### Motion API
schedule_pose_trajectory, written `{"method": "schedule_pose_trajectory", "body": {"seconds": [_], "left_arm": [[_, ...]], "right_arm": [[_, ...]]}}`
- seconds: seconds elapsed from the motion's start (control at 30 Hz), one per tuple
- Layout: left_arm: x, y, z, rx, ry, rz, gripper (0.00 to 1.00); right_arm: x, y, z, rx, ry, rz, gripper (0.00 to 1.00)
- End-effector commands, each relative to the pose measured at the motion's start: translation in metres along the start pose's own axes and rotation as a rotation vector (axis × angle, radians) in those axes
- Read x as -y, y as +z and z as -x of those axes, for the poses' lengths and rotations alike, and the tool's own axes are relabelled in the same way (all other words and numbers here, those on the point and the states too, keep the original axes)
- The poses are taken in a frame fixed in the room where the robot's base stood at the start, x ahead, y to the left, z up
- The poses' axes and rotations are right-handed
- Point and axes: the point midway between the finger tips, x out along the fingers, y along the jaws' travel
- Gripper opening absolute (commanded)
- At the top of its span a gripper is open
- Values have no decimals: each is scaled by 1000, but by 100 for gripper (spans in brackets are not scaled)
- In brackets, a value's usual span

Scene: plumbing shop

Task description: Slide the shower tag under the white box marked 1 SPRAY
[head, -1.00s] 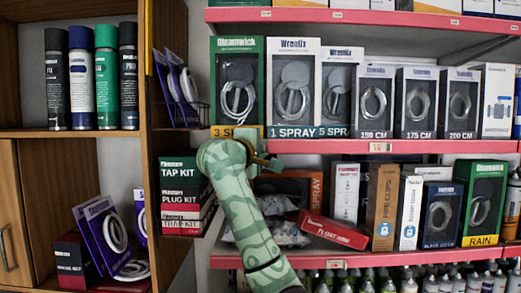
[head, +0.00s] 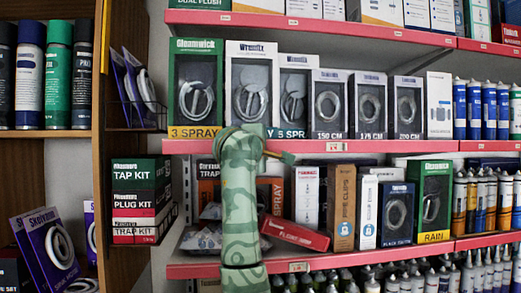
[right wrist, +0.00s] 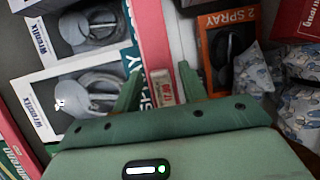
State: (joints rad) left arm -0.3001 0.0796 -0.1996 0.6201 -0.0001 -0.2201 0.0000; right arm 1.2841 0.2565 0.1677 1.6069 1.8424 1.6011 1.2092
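The white 1 SPRAY box (head: 250,90) stands on the upper shelf between the green 3 SPRAY box and the white 5 SPRAY box. My right arm hides its lower front. It also shows sideways in the right wrist view (right wrist: 70,107). My right gripper (head: 280,148) is at the red shelf edge below the spray boxes. In the right wrist view its two green fingers (right wrist: 160,78) are apart. A small white tag with red print (right wrist: 163,87) shows between them, with a gap on each side. I cannot tell whether it is the shower tag. My left gripper is not in view.
The green 3 SPRAY box (head: 195,90) and the 5 SPRAY box (head: 293,90) flank closely. Another tag (head: 335,146) sits on the red rail under the 150 CM box (head: 329,103). Below are a red box (head: 295,233) and an orange 2 SPRAY box (right wrist: 230,45).

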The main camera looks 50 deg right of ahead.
Motion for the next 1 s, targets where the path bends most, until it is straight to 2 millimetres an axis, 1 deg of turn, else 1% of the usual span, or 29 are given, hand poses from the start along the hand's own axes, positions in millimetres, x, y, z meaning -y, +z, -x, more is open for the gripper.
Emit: {"method": "schedule_pose_trajectory", "body": {"seconds": [0.27, 0.37, 0.43, 0.57, 0.7, 0.8, 0.9, 1.0], "left_arm": [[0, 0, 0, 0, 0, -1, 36], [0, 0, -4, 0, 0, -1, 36], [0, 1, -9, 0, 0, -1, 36], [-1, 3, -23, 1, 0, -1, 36], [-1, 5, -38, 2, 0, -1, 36], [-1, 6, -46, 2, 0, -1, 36], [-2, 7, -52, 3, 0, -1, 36], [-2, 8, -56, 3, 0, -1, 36]], "right_arm": [[-1, 0, 1, 0, 2, -1, 42], [0, 0, 7, -1, 3, -4, 42], [1, -1, 17, -3, 4, -4, 42], [3, -1, 48, -5, 4, -7, 42], [4, -1, 88, -6, 4, -7, 42], [4, -1, 113, -5, 3, -5, 42], [3, -1, 135, -5, 3, -4, 42], [2, 0, 150, -3, 1, -3, 42]]}}
